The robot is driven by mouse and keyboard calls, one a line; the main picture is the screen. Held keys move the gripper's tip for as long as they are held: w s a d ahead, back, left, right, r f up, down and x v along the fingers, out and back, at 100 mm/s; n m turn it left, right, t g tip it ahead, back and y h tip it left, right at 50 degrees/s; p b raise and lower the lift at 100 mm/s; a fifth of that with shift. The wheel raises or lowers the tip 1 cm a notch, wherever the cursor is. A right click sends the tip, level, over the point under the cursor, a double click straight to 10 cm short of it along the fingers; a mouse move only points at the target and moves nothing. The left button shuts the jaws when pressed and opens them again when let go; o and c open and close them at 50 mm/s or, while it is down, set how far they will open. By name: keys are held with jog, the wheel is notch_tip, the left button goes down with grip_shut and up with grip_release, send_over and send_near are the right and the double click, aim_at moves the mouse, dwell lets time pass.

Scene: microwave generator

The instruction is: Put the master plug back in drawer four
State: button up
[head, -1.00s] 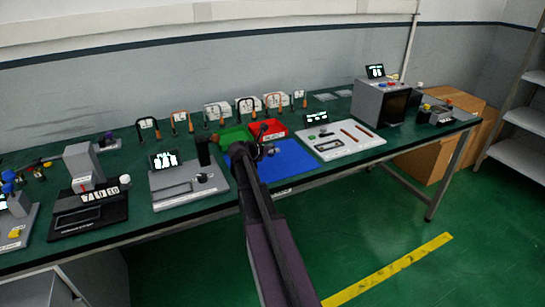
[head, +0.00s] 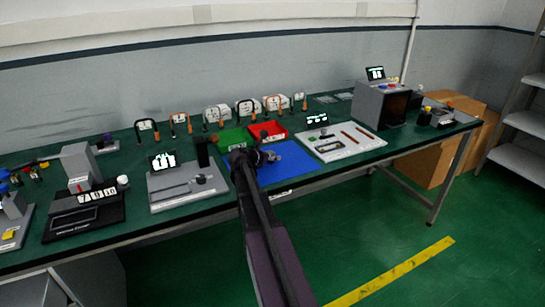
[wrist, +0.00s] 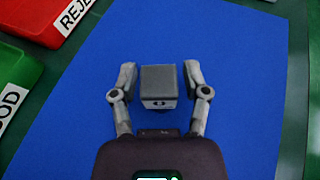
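A small grey block (wrist: 159,84) with a dark round mark on its near face is on or just above the blue mat (wrist: 225,45) in the wrist view; I cannot tell whether it is the master plug. My gripper (wrist: 160,68) has a finger on each side of the block, with a narrow gap showing at both sides. In the head view my gripper (head: 268,157) is low over the blue mat (head: 298,163), and the block cannot be made out clearly there. I cannot identify drawer four in either view.
A red tray (head: 280,134) and a green tray (head: 229,139) stand behind the mat. A grey station with a screen (head: 165,181) is to the left, a white tool board (head: 345,151) to the right. A grey microwave-like box (head: 369,103) stands further right. The mat's right part is clear.

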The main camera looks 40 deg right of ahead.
jog(key=shift+r, duration=0.15)
dwell(0.3)
jog(key=shift+s+a+r+p, duration=0.1)
jog(key=shift+a+r+p, duration=0.2)
jog(key=shift+a+p, duration=0.2)
jog(key=p+v, duration=0.4)
jog(key=v, duration=0.6)
jog(key=shift+a+r, duration=0.15)
jog(key=shift+a, duration=0.25)
jog(key=shift+s, duration=0.2)
